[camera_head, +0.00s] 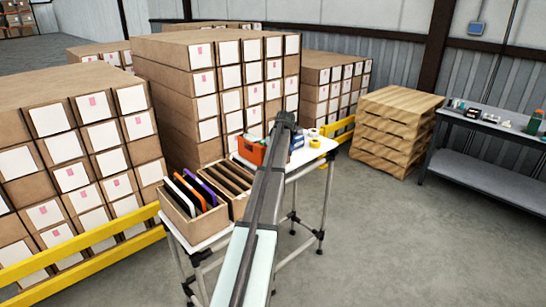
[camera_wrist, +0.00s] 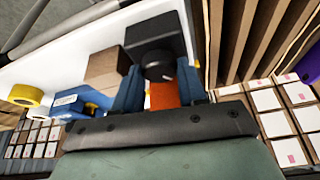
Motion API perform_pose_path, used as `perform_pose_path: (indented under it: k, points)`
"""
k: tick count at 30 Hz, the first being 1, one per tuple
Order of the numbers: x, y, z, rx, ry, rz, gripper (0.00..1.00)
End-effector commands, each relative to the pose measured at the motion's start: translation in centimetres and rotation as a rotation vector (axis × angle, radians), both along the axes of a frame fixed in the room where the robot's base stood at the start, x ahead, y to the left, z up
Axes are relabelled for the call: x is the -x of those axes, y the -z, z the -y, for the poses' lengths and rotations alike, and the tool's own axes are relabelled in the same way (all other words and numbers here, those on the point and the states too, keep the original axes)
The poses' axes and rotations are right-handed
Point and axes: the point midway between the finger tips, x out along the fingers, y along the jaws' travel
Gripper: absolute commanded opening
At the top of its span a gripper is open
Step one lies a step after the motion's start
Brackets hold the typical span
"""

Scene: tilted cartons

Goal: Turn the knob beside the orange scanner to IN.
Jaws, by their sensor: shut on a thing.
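In the wrist view a round black knob (camera_wrist: 156,65) sits on a dark box (camera_wrist: 160,34). My gripper (camera_wrist: 158,72) has one blue finger on each side of the knob and is shut on it. A pale mark shows on the knob; I cannot read any label, so its setting is unclear. An orange surface (camera_wrist: 163,95) shows between the fingers, just below the knob in the picture. In the head view an orange box (camera_head: 249,150) stands on the white table beside my arm; I cannot tell if it is the scanner. My arm hides the knob there.
Open cartons with upright dividers (camera_head: 230,181) and dark, orange and purple slabs (camera_head: 188,193) stand on the table. Yellow tape (camera_head: 314,142) and a blue item (camera_head: 297,141) lie beyond my arm. Carton stacks (camera_head: 190,90) rise behind a yellow rail (camera_head: 90,250).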

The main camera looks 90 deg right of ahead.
Motion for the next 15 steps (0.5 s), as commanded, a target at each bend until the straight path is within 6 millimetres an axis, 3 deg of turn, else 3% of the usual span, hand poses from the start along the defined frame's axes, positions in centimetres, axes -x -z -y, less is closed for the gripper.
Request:
perform_pose_path:
  k: [15]
  points:
    - [0.1, -0.01, 0.08, 0.0, -0.148, 0.0, 0.11]
